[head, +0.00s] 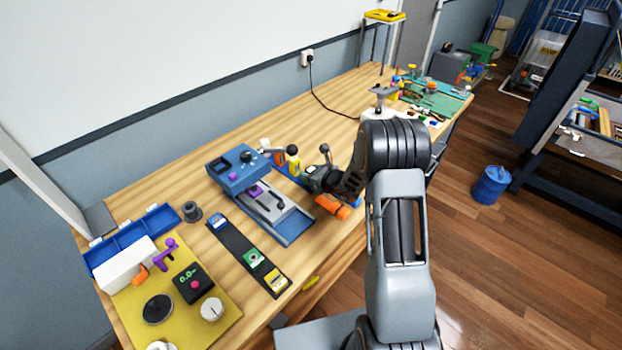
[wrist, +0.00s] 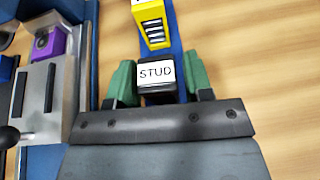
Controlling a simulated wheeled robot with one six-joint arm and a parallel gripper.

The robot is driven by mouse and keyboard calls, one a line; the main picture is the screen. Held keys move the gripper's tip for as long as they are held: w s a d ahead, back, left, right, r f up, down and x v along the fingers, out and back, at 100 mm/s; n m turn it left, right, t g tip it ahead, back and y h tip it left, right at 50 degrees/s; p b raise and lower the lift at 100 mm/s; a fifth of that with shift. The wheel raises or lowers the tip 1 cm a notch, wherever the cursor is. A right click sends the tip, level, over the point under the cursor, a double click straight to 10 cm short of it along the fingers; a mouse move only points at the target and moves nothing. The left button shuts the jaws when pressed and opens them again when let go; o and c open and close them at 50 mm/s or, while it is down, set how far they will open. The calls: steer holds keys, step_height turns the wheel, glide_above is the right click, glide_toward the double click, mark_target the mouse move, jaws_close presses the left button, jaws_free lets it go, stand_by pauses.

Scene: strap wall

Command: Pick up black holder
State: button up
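The black holder (wrist: 158,88), a small black block with a white label reading STUD, sits on a blue strip (wrist: 176,48) in the wrist view. My gripper (wrist: 160,76) has its two green fingers on either side of the holder. A narrow gap shows at the right finger; the left finger is very close to the holder, and I cannot tell if it touches. In the head view, my gripper is low over the bench, right of the grey and blue fixture, and the holder cannot be made out there.
A yellow holder (wrist: 153,24) stands on the same strip, just beyond the black one. A grey and blue fixture with a purple block (wrist: 50,43) stands close on the left. The wooden bench (wrist: 270,80) is bare to the right of the gripper in the wrist view.

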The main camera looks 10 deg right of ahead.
steer(key=c, duration=0.7)
